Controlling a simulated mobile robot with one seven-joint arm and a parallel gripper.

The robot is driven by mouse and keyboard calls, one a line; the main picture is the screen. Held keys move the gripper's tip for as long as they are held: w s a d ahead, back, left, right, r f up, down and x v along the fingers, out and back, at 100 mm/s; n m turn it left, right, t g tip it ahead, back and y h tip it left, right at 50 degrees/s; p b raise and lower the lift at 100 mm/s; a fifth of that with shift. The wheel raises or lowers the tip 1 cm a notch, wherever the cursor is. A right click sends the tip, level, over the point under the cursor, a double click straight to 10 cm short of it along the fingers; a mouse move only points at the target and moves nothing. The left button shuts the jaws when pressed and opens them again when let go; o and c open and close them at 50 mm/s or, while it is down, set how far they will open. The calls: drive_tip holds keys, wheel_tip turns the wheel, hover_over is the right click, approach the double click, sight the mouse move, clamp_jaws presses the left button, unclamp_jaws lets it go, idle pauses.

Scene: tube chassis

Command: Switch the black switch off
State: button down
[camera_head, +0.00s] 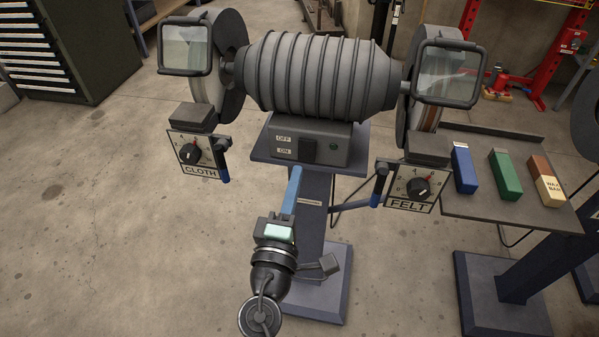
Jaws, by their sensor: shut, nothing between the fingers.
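The black switch (307,150) sits on the front of the grey control box (338,147) below the grinder motor. An OFF label (283,138) is at its upper left and an ON label (284,152) at its lower left. I cannot tell which way the switch is tipped. My gripper (295,170) reaches up from the bottom of the view. Its blue fingers are shut and empty. The fingertips appear just below and slightly left of the switch; I cannot tell how far they are from it in depth.
The ribbed motor (320,75) has a wheel and clear shield on each side. CLOTH (199,155) and FELT (409,187) dial boxes flank the control box, with blue-tipped levers beside them. A side table (475,207) at right holds coloured bars. Floor is open at left.

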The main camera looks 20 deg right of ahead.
drive_tip(key=v, duration=0.6)
drive_tip(key=shift+s+r, duration=0.2)
drive_tip(key=shift+r, duration=0.3)
drive_tip(key=shift+a, duration=0.2)
drive_tip(key=shift+r, duration=0.1)
drive_tip(key=w+a+r+m+t+y, duration=0.15)
drive_tip(key=r+m, duration=0.35)
drive_tip(key=r, duration=0.7)
drive_tip(key=w+r+m+t, duration=0.3)
drive_tip(key=r+m, duration=0.2)
drive_tip(key=r, duration=0.7)
drive_tip(key=s+a+r+t+y, duration=0.2)
drive_tip(key=s+a+r+y, duration=0.1)
drive_tip(key=r, duration=0.5)
drive_tip(key=s+a+r+m+t+y, duration=0.1)
drive_tip(key=s+a+r+t+y, duration=0.25)
drive_tip(key=r, duration=0.35)
drive_tip(key=s+a+r+t+y, duration=0.2)
drive_tip(key=s+a+r+y, duration=0.15)
drive_tip(key=r, duration=0.45)
wheel_tip(320, 180, up, 19)
drive_tip(key=p, duration=2)
drive_tip(key=shift+w+d+f+g+h, duration=0.15)
drive_tip(key=shift+w+d+g+h, duration=0.15)
drive_tip(key=shift+d+h, duration=0.1)
